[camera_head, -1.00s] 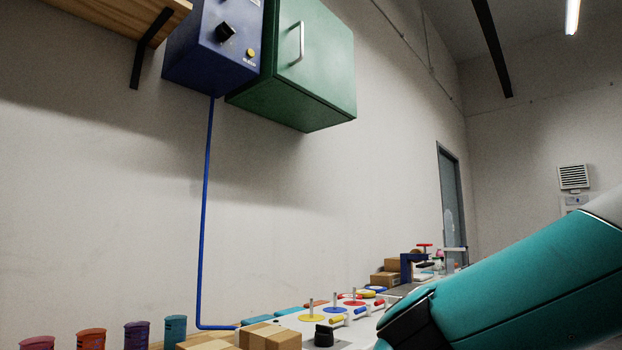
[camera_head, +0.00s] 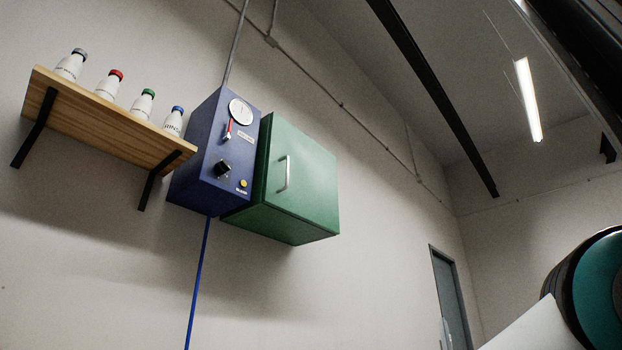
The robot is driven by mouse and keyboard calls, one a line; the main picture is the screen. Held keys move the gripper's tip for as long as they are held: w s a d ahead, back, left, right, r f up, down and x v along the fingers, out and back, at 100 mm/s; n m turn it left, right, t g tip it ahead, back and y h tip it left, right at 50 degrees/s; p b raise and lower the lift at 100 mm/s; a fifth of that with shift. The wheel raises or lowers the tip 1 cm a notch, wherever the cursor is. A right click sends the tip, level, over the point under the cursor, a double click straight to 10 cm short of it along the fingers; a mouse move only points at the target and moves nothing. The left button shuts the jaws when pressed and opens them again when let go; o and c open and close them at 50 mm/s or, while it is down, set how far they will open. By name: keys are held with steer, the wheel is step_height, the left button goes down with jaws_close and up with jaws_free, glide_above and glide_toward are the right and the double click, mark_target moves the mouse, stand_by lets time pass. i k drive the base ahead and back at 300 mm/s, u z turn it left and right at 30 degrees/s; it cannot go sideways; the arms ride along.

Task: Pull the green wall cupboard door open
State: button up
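The green wall cupboard (camera_head: 308,190) hangs on the wall near the middle of the head view. Its door looks shut. A light metal bar handle (camera_head: 284,173) stands upright on the left part of the door. Part of my teal and white arm shows at the lower right, well apart from the cupboard. My gripper is outside the view.
A blue control box (camera_head: 215,150) with a gauge, a red lever and a black knob is fixed close to the cupboard's left side. A wooden shelf (camera_head: 105,122) with several capped bottles is further left. The wall below the cupboard is clear except for a blue pipe (camera_head: 198,285).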

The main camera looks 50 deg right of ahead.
mark_target(301, 181)
steer(key=k, duration=0.5)
steer(key=z, duration=0.95)
steer(key=i, duration=0.5)
